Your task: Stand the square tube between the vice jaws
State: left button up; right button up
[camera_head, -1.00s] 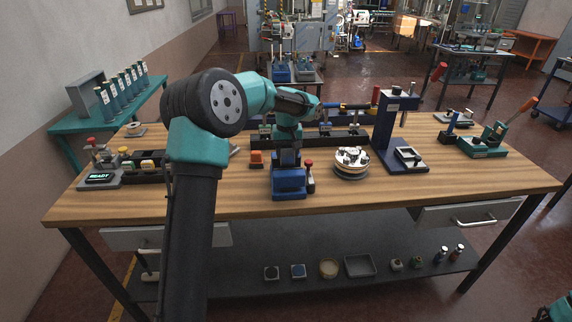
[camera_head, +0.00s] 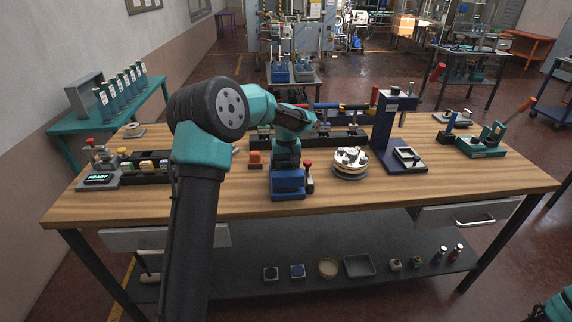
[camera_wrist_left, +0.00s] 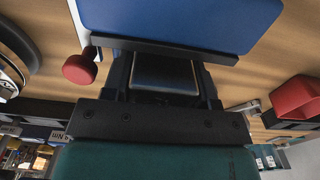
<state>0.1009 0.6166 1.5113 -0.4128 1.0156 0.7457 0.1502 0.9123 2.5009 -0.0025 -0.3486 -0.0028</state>
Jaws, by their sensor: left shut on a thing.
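The blue vice (camera_head: 288,188) stands near the front edge of the bench, with a red-topped handle (camera_head: 308,164) at its right. My left gripper (camera_head: 286,168) points down into it from behind. In the left wrist view the vice's blue body (camera_wrist_left: 180,18) and a dark jaw edge lie just beyond my fingertips. My left gripper (camera_wrist_left: 164,62) is shut on the square tube (camera_wrist_left: 165,76), which shows as a dark squarish shape between the fingers. The tube's lower end is hidden, so I cannot tell whether it touches the vice floor. My right gripper is not in view.
A round turntable-like fixture (camera_head: 350,164) stands right of the vice, with a tall dark blue press (camera_head: 388,130) behind it. A rack (camera_head: 148,167) is at far left. Bare wood lies in front.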

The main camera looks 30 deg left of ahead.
pick_arm(q)
jog(key=o, duration=1.1)
jog(key=shift+o, duration=0.2)
notch_tip(320, 180, up, 12)
jog(key=shift+r, duration=0.1)
